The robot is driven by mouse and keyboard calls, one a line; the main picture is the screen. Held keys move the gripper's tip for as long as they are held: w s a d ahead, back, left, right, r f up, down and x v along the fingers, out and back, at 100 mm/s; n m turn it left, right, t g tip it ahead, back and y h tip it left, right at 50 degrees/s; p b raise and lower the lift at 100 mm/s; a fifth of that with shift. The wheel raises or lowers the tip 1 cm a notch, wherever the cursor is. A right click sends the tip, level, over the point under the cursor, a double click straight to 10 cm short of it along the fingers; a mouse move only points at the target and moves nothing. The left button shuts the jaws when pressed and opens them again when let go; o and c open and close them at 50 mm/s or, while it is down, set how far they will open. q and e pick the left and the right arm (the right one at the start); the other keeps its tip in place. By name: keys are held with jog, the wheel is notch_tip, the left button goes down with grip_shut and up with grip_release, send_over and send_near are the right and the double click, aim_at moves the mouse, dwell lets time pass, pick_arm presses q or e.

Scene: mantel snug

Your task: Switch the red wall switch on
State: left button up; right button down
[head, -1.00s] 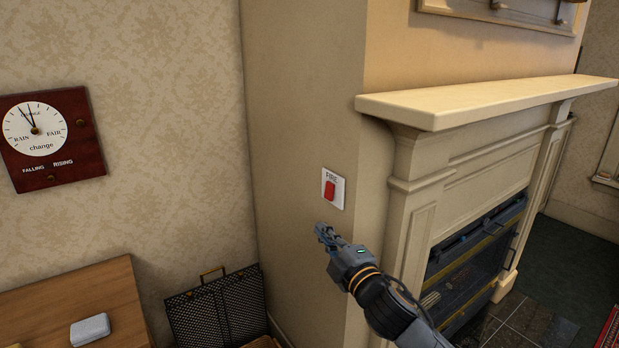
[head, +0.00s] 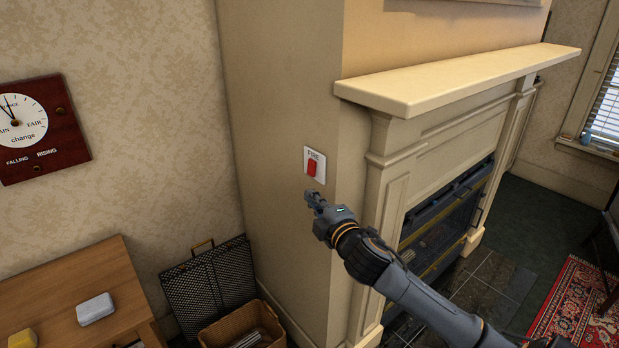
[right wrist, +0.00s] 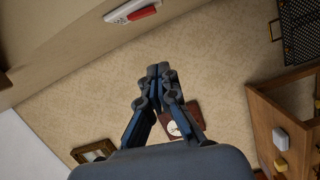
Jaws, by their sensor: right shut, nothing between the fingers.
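The red wall switch (head: 312,168) is a red rocker on a white plate marked FIRE, on the side wall of the chimney breast. In the right wrist view the red switch (right wrist: 142,13) shows at the top, beyond and to one side of the fingertips. My right gripper (head: 312,197) is shut and empty, just below the switch plate in the head view. In the right wrist view the right gripper (right wrist: 158,80) has its fingers together. Whether it touches the wall cannot be told. My left gripper is not in view.
The mantel shelf (head: 460,75) juts out to the right of the switch, above the fireplace (head: 440,225). A wooden desk (head: 65,290) stands at lower left, with a mesh screen (head: 210,285) and a wicker basket (head: 240,325) beside it. A barometer (head: 40,130) hangs on the left wall.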

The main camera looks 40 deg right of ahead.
aim_at(312, 168)
jog(key=w+d, duration=0.1)
jog(key=w, duration=0.2)
jog(key=w+d+p, duration=0.1)
jog(key=w+d, duration=0.1)
jog(key=w, duration=0.1)
jog(key=w+d+f+p, duration=0.1)
jog(key=w+d, duration=0.1)
jog(key=w, duration=0.1)
jog(key=shift+w+d, duration=0.1)
jog(key=shift+d, duration=0.1)
jog(key=shift+d+f+n+b, duration=0.35)
jog(key=shift+d+n+b, duration=0.1)
jog(key=shift+n+b, duration=0.1)
jog(key=shift+a+r, duration=0.1)
jog(key=shift+r, duration=0.2)
jog(key=shift+p, duration=0.3)
